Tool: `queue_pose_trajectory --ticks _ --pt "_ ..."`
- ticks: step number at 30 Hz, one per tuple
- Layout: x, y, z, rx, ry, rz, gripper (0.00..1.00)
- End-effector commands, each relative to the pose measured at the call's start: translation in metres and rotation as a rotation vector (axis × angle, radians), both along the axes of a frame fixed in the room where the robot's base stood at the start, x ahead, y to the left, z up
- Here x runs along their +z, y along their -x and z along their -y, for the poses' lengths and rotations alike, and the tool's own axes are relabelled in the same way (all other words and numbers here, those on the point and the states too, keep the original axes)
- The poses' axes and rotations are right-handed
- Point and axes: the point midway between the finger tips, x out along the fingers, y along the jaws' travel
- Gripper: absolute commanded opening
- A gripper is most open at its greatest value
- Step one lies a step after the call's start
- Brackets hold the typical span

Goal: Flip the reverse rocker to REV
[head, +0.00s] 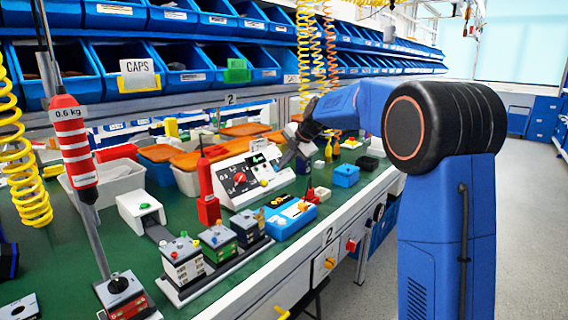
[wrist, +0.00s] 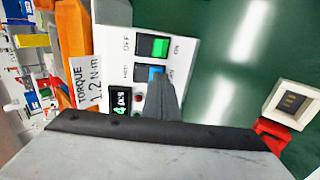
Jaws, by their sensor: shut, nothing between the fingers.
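The white control box (head: 228,183) with a sloped face and a red knob stands on the green bench in the head view. In the wrist view its panel (wrist: 183,28) shows a green rocker (wrist: 152,46) marked OFF and ON. Below that is a blue rocker (wrist: 150,73), partly hidden by my fingers; its labels are too blurred to read surely. My gripper (wrist: 160,82) is shut and empty, its tip over or against the blue rocker; I cannot tell whether it touches. In the head view my gripper (head: 288,158) is at the box's right end.
A small lit display (wrist: 120,102) and a TORQUE card (wrist: 87,84) are beside the rockers. A red and white block (wrist: 295,104) is on the right of the wrist view. A blue box (head: 290,217) and a red upright tool (head: 207,190) stand near the control box.

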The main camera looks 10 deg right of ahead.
Motion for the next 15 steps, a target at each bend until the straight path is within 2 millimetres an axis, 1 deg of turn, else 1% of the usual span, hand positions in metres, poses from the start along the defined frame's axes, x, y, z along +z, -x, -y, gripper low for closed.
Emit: queue_pose_trajectory --ticks 1,11,15 --pt "-0.0056 -0.0009 -0.0011 0.000 -0.001 -0.003 0.00" --pt "-0.0027 -0.0008 -0.0009 0.001 0.000 -0.001 0.00" --pt "0.0020 -0.0011 -0.0008 0.001 0.000 0.000 0.00"
